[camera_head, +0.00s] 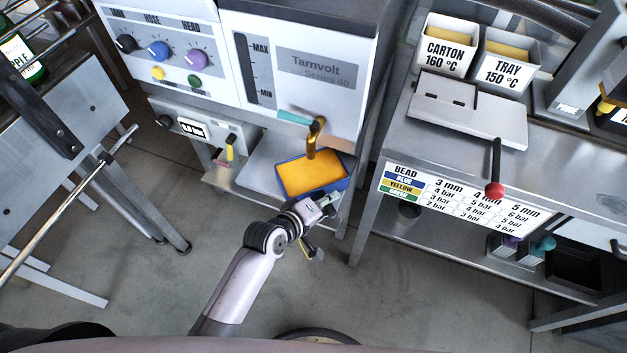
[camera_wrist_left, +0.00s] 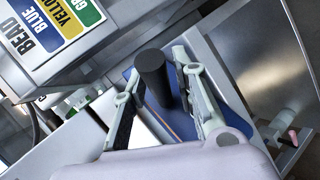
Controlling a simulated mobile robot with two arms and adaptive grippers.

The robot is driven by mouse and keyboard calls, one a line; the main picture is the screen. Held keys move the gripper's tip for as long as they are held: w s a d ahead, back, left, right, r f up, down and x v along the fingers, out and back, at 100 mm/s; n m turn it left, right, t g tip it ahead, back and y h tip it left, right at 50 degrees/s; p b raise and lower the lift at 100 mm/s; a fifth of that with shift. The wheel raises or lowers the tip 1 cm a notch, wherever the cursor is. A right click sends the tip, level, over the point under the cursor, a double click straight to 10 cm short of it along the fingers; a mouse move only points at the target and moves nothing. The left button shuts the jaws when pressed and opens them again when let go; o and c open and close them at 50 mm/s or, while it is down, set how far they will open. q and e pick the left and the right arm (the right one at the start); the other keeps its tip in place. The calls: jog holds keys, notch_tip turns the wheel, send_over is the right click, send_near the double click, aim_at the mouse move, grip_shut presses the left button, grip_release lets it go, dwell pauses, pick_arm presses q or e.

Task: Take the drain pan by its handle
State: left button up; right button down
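The drain pan (camera_head: 346,184) is a blue rectangular tray filled with orange-yellow liquid. It sits on the low shelf under the brass spout of the white Tarnvolt machine. My left gripper (camera_head: 330,203) is at the pan's near right side, where it hides the handle in the head view. In the left wrist view, the dark upright handle (camera_wrist_left: 152,72) stands between the two open fingers of the gripper (camera_wrist_left: 160,85), and the blue pan wall (camera_wrist_left: 184,124) shows behind. Gaps show beside the handle; I cannot tell whether either finger touches it. My right gripper is not in view.
The brass spout (camera_head: 315,138) hangs over the pan's far edge. A steel table (camera_head: 450,150) with a bead chart and a red-knobbed lever stands close on the right. A steel bench (camera_head: 60,150) is on the left. The floor in front is clear.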

pick_arm(q)
jog(key=shift+c, duration=0.5)
grip_shut()
jog(key=shift+r, duration=0.1)
